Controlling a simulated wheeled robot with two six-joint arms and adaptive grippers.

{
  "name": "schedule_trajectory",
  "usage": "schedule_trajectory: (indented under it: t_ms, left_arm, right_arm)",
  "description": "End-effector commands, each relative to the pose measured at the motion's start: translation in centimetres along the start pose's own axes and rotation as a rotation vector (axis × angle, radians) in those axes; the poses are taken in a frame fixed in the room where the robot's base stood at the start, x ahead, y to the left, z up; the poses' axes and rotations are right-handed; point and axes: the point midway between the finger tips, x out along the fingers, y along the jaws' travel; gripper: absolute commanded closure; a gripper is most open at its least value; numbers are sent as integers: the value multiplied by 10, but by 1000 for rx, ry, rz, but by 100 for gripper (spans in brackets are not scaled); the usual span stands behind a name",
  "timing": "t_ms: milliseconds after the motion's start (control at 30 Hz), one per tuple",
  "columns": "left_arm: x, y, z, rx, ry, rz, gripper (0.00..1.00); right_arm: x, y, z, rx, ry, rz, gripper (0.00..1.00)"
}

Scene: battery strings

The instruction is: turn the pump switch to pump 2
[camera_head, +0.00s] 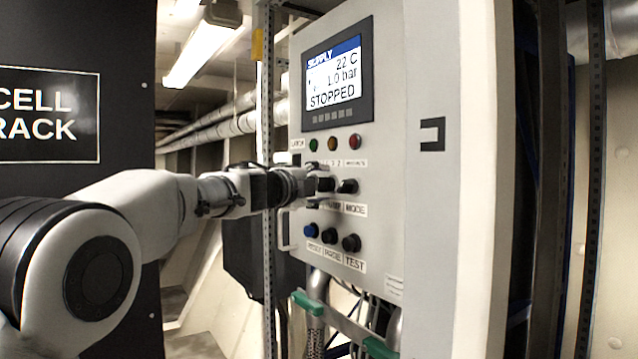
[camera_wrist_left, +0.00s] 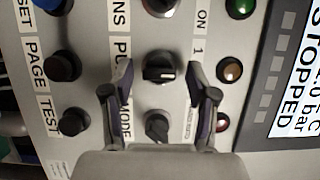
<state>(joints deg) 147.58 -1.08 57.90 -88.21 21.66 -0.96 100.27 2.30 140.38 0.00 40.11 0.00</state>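The pump switch is a black rotary knob (camera_wrist_left: 160,68) in the left wrist view, with a light mark on its face. Its PUMP label (camera_wrist_left: 121,48) is partly hidden by a finger. My left gripper (camera_wrist_left: 159,72) is open, its two fingers on either side of the knob with a gap at each side. In the head view my left gripper (camera_head: 315,186) is at the control panel (camera_head: 425,215), covering most of the pump switch. I cannot tell which position the knob points to.
The MODE knob (camera_head: 347,186) is right beside the pump switch. Indicator lamps (camera_head: 332,143) and a screen (camera_head: 337,80) reading STOPPED are above. Several push buttons (camera_head: 329,236) are below. A handle (camera_head: 285,230) stands out at the panel's left edge.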

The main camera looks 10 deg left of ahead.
Motion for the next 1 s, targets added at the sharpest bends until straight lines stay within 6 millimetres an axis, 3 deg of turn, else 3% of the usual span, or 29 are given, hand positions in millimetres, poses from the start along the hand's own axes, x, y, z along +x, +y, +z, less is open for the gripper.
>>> schedule_trajectory:
  t_ms: [33,133,167,567,1000]
  left_arm:
    - [0,0,0,0,0,0,59]
    - [0,0,0,0,0,0,95]
    - [0,0,0,0,0,0,100]
    - [0,4,0,31,1,-13,100]
    - [0,10,0,291,2,-121,100]
  right_arm:
    - [0,0,0,0,0,0,64]
    - [0,0,0,0,0,0,64]
    - [0,0,0,0,0,0,64]
    - [9,0,0,0,0,0,64]
    - [59,0,0,0,0,0,64]
